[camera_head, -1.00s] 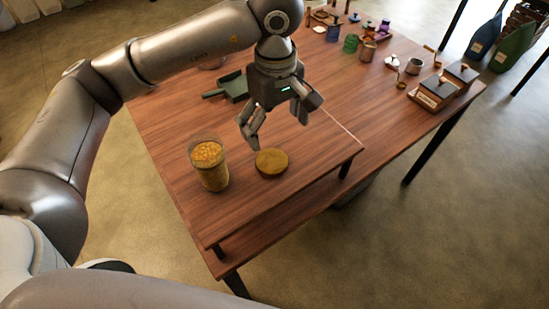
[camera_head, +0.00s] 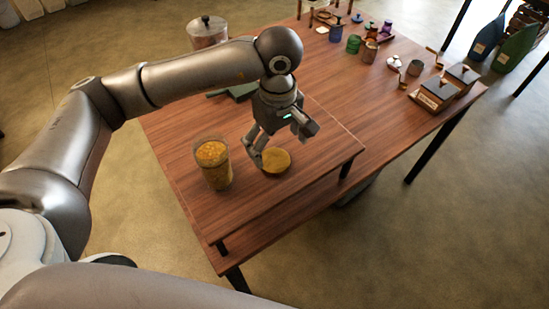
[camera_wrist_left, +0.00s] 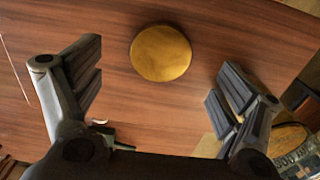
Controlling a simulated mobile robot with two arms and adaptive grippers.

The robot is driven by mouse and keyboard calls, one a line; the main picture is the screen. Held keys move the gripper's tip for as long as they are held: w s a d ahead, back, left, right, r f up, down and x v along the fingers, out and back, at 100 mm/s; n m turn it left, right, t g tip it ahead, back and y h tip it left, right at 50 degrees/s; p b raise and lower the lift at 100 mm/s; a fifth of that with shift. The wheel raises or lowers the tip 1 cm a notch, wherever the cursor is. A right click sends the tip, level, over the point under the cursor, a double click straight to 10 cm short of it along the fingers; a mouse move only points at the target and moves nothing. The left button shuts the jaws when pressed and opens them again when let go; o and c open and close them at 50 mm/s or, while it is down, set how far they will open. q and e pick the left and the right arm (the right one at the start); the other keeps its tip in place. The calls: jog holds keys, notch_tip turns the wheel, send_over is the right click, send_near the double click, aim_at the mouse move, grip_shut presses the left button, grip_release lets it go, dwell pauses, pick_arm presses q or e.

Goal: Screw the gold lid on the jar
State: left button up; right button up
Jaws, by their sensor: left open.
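The gold lid (camera_head: 276,160) is a flat round disc lying on the wooden table. It also shows in the left wrist view (camera_wrist_left: 161,53), ahead of and between the two fingers. The jar (camera_head: 214,165) is clear, filled with yellow-orange contents, and stands upright and uncovered to the left of the lid. Part of it shows at the lower right of the wrist view (camera_wrist_left: 302,160). My left gripper (camera_head: 279,146) is open and empty, just above and behind the lid, with its fingers pointing down. My right gripper is not in view.
The raised wooden board (camera_head: 250,195) around lid and jar is mostly clear. A dark green scoop (camera_head: 240,91) lies behind, partly hidden by my arm. A lidded container (camera_head: 206,30) stands behind my arm. Grinders (camera_head: 437,92) and small coloured pots (camera_head: 354,44) stand farther right and back.

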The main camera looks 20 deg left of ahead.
aim_at(274, 160)
pick_arm(q)
jog(key=shift+a+f, duration=0.1)
jog(key=shift+f, duration=0.15)
jog(key=f, duration=0.1)
jog(key=f+p, duration=0.2)
jog(key=shift+a+f, duration=0.25)
jog(key=shift+a, duration=0.05)
jog(key=shift+w+f, duration=0.15)
jog(key=shift+f, duration=0.45)
jog(key=shift+c, duration=0.5)
jog(key=c, duration=0.8)
